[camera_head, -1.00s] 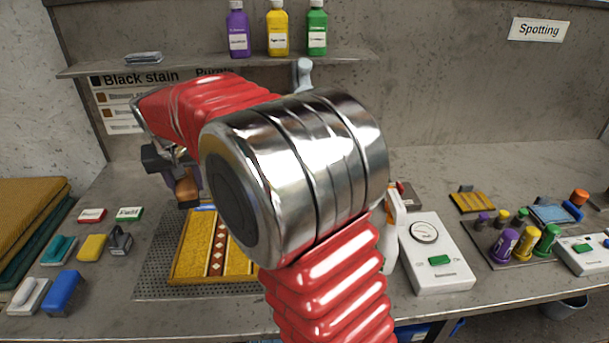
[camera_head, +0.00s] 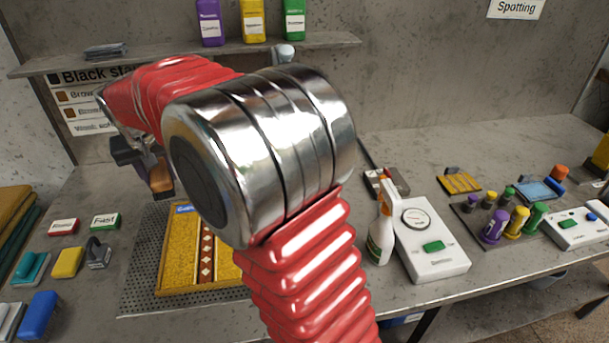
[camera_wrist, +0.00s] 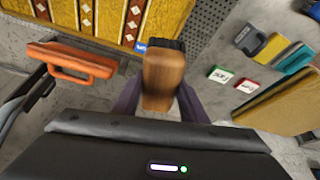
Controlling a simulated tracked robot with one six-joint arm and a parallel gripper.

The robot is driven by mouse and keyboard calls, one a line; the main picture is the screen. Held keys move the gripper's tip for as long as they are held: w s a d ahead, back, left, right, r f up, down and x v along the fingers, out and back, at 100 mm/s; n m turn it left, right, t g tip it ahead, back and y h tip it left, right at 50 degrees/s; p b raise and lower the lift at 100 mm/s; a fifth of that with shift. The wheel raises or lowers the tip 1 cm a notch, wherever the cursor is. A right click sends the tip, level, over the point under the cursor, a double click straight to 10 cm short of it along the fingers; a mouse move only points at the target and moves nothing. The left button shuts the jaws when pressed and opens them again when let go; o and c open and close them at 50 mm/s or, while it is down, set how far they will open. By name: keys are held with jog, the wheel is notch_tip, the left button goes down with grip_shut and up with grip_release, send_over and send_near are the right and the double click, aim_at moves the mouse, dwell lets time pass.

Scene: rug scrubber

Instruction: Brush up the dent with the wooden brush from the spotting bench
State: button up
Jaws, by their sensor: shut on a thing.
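My gripper (camera_head: 148,162) is shut on the wooden brush (camera_head: 161,180), left of centre in the head view and above the bench. In the wrist view, the brush's brown wooden block (camera_wrist: 163,75) sits between my gripper's purple fingers (camera_wrist: 160,98), with dark bristles at its far side. The yellow rug sample (camera_head: 178,262), with a brown band of pale diamonds, lies on a perforated plate (camera_head: 140,285). It also shows at the top of the wrist view (camera_wrist: 60,12). The brush is apart from the rug. I cannot make out the dent; my arm covers part of the rug.
Red and green cards (camera_head: 105,221) and several coloured blocks lie left of the plate. A spray bottle (camera_head: 380,236) and a white device with a dial (camera_head: 433,245) stand to the right. A shelf (camera_head: 190,55) with bottles runs above. An orange-handled item (camera_wrist: 75,58) shows in the wrist view.

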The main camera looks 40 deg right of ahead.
jog(key=s+d+f+m, duration=0.1)
jog(key=s+d, duration=0.4)
jog(key=d, duration=0.5)
jog(key=s+d+f+m, duration=0.1)
jog(key=s+d+f, duration=0.3)
jog(key=d, duration=0.7)
jog(key=s+d+f+h, duration=0.1)
jog(key=s+d+f, duration=0.2)
jog(key=s+d, duration=0.4)
jog(key=d, duration=0.4)
jog(key=shift+s+d+m, duration=0.15)
jog(key=shift+s+m, duration=0.2)
jog(key=shift+m, duration=0.05)
jog(key=shift+f, duration=0.15)
